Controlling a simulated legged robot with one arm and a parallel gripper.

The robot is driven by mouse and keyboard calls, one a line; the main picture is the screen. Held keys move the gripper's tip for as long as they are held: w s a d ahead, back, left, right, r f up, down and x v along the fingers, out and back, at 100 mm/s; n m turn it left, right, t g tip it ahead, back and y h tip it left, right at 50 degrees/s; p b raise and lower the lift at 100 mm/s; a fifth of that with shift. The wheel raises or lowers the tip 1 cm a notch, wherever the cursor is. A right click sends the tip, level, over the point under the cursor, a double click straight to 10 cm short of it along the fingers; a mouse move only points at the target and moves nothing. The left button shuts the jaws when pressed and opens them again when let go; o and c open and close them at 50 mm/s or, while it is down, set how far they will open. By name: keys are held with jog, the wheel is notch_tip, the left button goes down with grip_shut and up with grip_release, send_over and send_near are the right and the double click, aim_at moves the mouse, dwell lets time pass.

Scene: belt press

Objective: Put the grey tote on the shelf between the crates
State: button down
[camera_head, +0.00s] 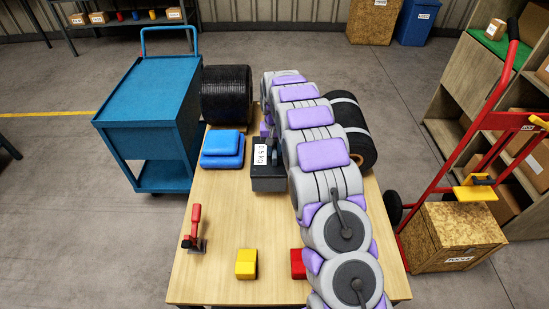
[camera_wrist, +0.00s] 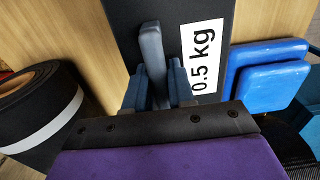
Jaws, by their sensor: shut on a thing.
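The grey tote (camera_head: 268,183) is a dark box with a white "0.5 kg" label, on the wooden table beside my arm. In the wrist view the tote (camera_wrist: 125,20) fills the upper middle, with an upright grey handle (camera_wrist: 151,55). My gripper (camera_wrist: 158,88) is shut on this handle, its blue-grey fingers on either side. In the head view my arm hides most of the gripper. I cannot tell whether the tote touches the table. The wooden shelf (camera_head: 478,62) is at the right edge; only part of its compartments shows, with brown boxes (camera_head: 530,160) inside.
Blue blocks (camera_head: 222,148), a black roll (camera_head: 226,95), a striped roll (camera_head: 352,130), a red-handled clamp (camera_head: 195,230), a yellow block (camera_head: 246,264) and a red block (camera_head: 298,263) share the table. A red hand truck (camera_head: 458,140) with a chipboard box (camera_head: 452,235) stands before the shelf. A blue cart (camera_head: 150,110) is left.

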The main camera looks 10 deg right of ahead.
jog(key=f, duration=0.2)
jog(key=d+f+b, duration=0.1)
jog(key=f, duration=0.1)
jog(key=shift+a, duration=0.3)
jog(key=c, duration=1.1)
grip_release()
jog(key=shift+a, duration=0.1)
jog(key=shift+o, duration=0.7)
jog(key=shift+d, duration=0.2)
jog(key=shift+r, duration=0.1)
